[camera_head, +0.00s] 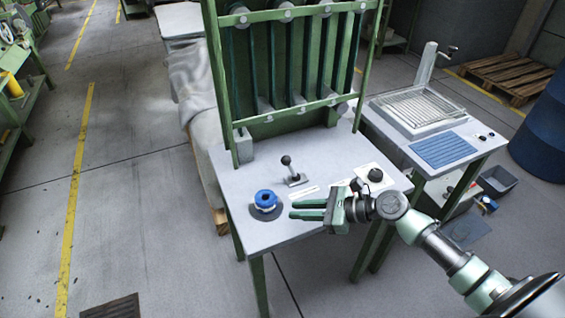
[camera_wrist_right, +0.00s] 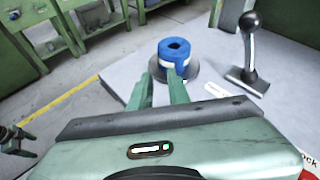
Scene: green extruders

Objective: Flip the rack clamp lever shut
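The clamp lever (camera_head: 291,169) stands up from a small grey base plate on the grey table, a black ball on its top end, leaning slightly left. In the right wrist view the lever (camera_wrist_right: 250,48) is at the upper right, its ball up. My right gripper (camera_head: 293,210) is over the front part of the table, fingers pointing left and apart with nothing between them. It is in front of the lever and does not touch it. In the wrist view its fingertips (camera_wrist_right: 159,92) point toward the blue knob.
A blue ring-shaped knob (camera_head: 265,197) on a dark round base is just left of my right fingertips. A black dial (camera_head: 375,175) on a white plate is behind my right wrist. A green rack (camera_head: 290,60) rises at the table's back. A side table (camera_head: 440,150) stands right.

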